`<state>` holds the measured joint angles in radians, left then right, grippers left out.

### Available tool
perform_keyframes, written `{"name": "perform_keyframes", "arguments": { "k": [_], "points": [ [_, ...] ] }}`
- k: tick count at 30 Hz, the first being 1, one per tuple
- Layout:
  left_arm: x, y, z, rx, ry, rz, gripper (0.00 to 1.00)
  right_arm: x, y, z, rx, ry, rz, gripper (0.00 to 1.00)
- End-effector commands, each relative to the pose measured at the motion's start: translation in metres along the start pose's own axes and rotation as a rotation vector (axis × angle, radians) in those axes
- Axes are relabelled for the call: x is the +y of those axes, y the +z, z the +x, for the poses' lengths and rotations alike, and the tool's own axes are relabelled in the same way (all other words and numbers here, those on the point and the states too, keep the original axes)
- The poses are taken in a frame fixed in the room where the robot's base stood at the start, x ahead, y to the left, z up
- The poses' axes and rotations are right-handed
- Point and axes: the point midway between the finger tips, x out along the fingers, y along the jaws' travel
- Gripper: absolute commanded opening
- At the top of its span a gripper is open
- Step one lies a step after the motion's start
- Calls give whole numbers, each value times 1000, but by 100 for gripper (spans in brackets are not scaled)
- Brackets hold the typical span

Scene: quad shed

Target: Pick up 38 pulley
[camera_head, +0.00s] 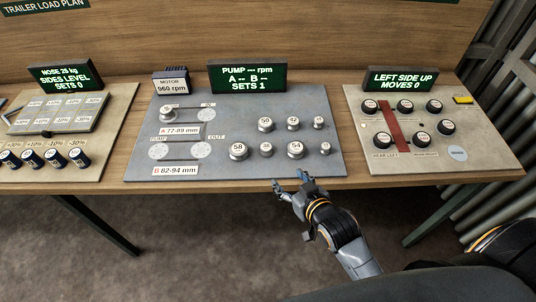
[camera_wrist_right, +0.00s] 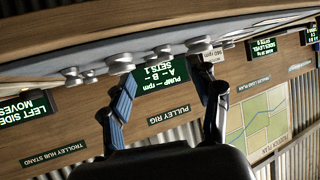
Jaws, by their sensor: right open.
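Several silver pulleys with white number caps stand on the grey pulley board (camera_head: 220,172). Caps read about 50 (camera_head: 265,124), 42 (camera_head: 293,123), 58 (camera_head: 238,152) and 54 (camera_head: 295,150). Smaller pulleys stand at the back right (camera_head: 318,122), front middle (camera_head: 265,149) and front right (camera_head: 325,148); their numbers are too small to read, so I cannot tell which is 38. My right gripper (camera_head: 291,186) is open and empty, just in front of the board's front edge. In the right wrist view its open fingers (camera_wrist_right: 166,95) show, with pulleys beyond, upside down. My left gripper is not in view.
A pump display (camera_head: 247,76) and motor box (camera_head: 171,82) stand behind. A board with black knobs (camera_head: 430,160) lies right, one with dark cylinders (camera_head: 75,160) left. Clear floor lies below the table.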

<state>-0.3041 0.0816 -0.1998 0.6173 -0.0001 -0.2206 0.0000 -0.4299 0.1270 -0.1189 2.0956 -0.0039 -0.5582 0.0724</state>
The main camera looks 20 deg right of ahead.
Motion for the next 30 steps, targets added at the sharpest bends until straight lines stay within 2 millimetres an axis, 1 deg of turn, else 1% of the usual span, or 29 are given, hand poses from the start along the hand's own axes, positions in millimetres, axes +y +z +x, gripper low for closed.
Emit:
{"name": "perform_keyframes", "arguments": {
  "k": [1, 3, 5, 8, 9, 15, 18, 26, 30],
  "points": [
    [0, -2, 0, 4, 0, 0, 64, 1, -14, -2, 42, -1, 1, 62],
    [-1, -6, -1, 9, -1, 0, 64, 1, -23, 0, 73, -2, 3, 62],
    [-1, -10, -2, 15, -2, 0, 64, 1, -27, 4, 85, -2, 4, 62],
    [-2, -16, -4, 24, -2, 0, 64, 1, -29, 20, 86, -2, 4, 62],
    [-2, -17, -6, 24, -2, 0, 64, 1, -30, 28, 86, -2, 4, 62],
    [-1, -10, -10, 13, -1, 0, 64, 1, -32, 65, 84, -2, 4, 62],
    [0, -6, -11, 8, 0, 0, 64, 0, -32, 77, 83, -2, 4, 62],
    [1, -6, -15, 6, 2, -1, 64, 0, -33, 92, 82, -3, 4, 62],
    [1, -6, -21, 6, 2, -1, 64, 0, -34, 109, 82, -3, 5, 62]
  ]
}}
